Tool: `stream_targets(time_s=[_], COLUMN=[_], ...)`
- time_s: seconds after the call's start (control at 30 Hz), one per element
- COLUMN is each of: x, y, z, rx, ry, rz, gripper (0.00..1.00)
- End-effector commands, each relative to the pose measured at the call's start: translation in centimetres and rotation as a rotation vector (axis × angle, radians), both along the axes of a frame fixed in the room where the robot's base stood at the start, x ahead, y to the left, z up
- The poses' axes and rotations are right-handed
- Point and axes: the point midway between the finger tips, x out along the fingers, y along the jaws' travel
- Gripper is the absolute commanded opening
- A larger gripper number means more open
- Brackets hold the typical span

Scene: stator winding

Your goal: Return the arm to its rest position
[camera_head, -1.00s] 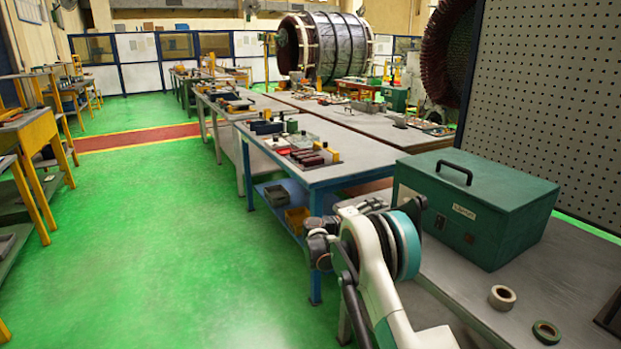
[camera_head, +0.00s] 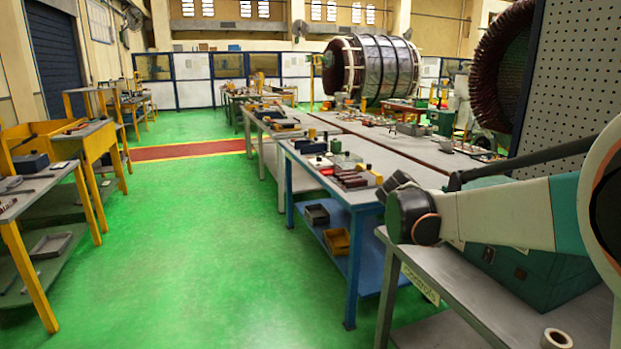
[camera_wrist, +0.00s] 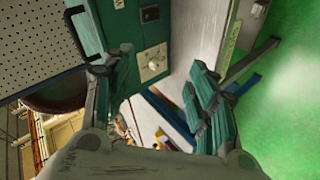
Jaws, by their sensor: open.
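My gripper (camera_wrist: 158,95) shows in the wrist view with its two fingers spread wide apart, and nothing is between them. Beyond the fingers are the front of a green box (camera_wrist: 128,42) with a round knob, a grey bench top, and the green floor at the right. In the head view my arm (camera_head: 505,212) reaches in from the right edge, raised above the grey bench (camera_head: 440,270). It passes in front of the green box (camera_head: 535,290), hiding much of it. I cannot make out the gripper fingers in the head view.
A tape roll (camera_head: 556,339) lies on the near bench. A perforated panel (camera_head: 570,90) stands behind the box. A blue bench (camera_head: 352,196) with several parts stands beyond. Yellow-legged tables (camera_head: 92,165) line the left. The green floor (camera_head: 220,240) between is clear.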

Motion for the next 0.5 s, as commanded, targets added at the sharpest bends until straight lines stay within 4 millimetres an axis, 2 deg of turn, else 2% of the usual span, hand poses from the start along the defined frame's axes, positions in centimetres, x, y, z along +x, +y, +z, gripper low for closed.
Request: stream_targets(time_s=[0.03, 0.23, 0.5], x=[-1.9, -8.3, -17.2], y=[0.4, 2.3, 5.4], z=[0.5, 1.2, 0.6], rx=[0.036, 0.183, 0.38], ry=[-0.002, -0.013, -0.039], rz=[0.005, 0.03, 0.059], gripper=[0.53, 0.53, 0.53])
